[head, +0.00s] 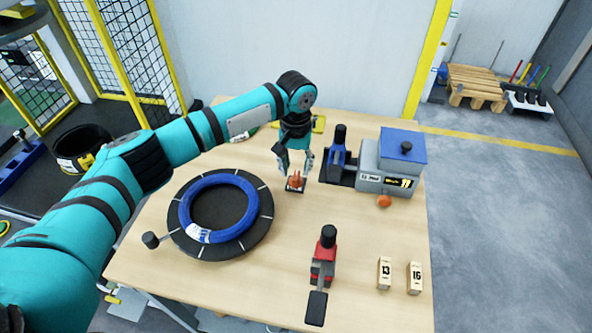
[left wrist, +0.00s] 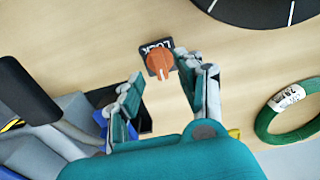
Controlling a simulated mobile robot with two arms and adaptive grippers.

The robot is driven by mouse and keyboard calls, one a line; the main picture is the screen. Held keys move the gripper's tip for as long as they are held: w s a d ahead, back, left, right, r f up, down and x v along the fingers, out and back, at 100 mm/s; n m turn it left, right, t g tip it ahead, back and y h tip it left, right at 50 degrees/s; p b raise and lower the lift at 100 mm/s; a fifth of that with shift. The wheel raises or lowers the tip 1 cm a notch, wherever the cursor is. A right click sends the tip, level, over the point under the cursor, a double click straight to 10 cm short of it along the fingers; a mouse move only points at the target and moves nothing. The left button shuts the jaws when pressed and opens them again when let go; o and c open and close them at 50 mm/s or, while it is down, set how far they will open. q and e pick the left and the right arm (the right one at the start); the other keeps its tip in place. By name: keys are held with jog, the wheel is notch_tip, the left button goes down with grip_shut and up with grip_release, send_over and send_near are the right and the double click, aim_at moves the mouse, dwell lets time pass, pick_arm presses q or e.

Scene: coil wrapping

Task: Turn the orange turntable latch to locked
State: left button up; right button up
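The orange turntable latch (head: 296,180) is a small knob on a dark plate lettered LOCK, on the wooden table right of the black turntable (head: 262,212). In the left wrist view the orange latch (left wrist: 159,63) shows a pale mark on its lower part. My left gripper (head: 295,172) points down at the latch, its fingers parted. In the left wrist view the left gripper (left wrist: 160,82) is open, with the latch just past its fingertips and nothing held. Whether a finger touches the latch is unclear. My right gripper is not in view.
A blue coil (head: 243,232) lies on the turntable. A grey machine with a blue lid (head: 403,146) stands right of my left gripper. A red clamp (head: 323,262) and number blocks 13 (head: 384,273) and 16 (head: 415,278) stand in front. A green coil (left wrist: 268,128) lies nearby.

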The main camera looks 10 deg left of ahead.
aim_at(296, 175)
pick_arm(q)
jog(key=shift+f, duration=1.55)
jog(key=shift+c, duration=0.3)
grip_shut()
